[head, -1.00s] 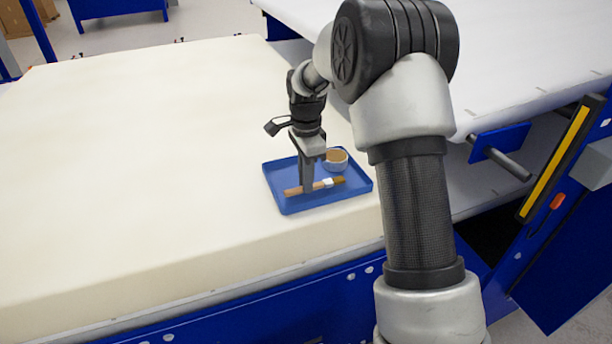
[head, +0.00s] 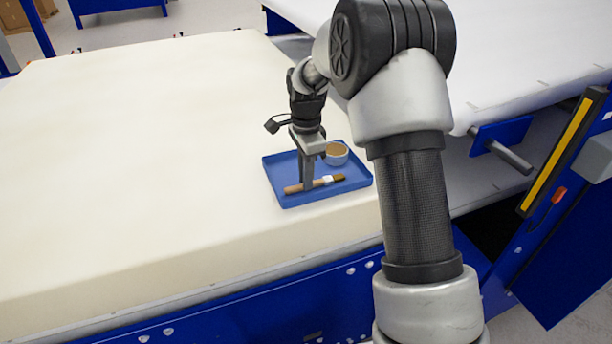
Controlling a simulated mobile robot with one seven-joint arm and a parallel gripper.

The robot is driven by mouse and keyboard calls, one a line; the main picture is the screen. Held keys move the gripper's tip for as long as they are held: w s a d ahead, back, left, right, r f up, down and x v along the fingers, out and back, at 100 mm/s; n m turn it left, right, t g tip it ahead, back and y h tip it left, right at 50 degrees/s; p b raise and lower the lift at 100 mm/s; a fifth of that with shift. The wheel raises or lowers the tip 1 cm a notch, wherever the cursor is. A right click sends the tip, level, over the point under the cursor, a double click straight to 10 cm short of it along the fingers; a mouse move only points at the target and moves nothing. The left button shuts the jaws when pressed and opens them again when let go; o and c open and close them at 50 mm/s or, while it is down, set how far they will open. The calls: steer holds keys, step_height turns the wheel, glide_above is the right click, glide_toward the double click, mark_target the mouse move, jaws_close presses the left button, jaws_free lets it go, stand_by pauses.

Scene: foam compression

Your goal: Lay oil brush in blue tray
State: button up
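The blue tray (head: 287,201) lies on the cream foam block near its front right edge. The oil brush (head: 293,188), with a wooden handle, a pale ferrule and brown bristles (head: 338,178), lies level across the tray's front half, within its rim in the picture. My gripper (head: 307,186) points straight down at the brush, its fingers closed around the handle. The fingers hide a short piece of the handle. I cannot tell whether the brush touches the tray floor.
A small round bowl with tan contents (head: 336,155) stands in the tray's back right, close to the gripper. The foam block (head: 140,150) is bare to the left. A white-topped surface (head: 520,50) lies right, behind my arm.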

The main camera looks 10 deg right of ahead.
steer(key=o, duration=0.4)
steer(key=shift+o, duration=0.2)
steer(key=shift+r, duration=0.1)
steer(key=s+r+n+t+p, duration=0.1)
steer(key=s+r+n+p, duration=0.15)
steer(key=r, duration=0.95)
steer(key=s+r+n+p, duration=0.1)
steer(key=s+r, duration=0.2)
steer(key=r, duration=0.9)
steer(key=s+d+r+n+t+p, duration=0.2)
steer(key=s+r+n, duration=0.3)
steer(key=s, duration=0.6)
steer(key=s+f+n+t+p, duration=0.2)
steer(key=s+n, duration=0.5)
steer(key=s, duration=0.7)
steer(key=shift+d+t+p, duration=0.25)
steer(key=shift+t+p, duration=0.05)
steer(key=shift+p, duration=0.1)
steer(key=shift+c, duration=0.5)
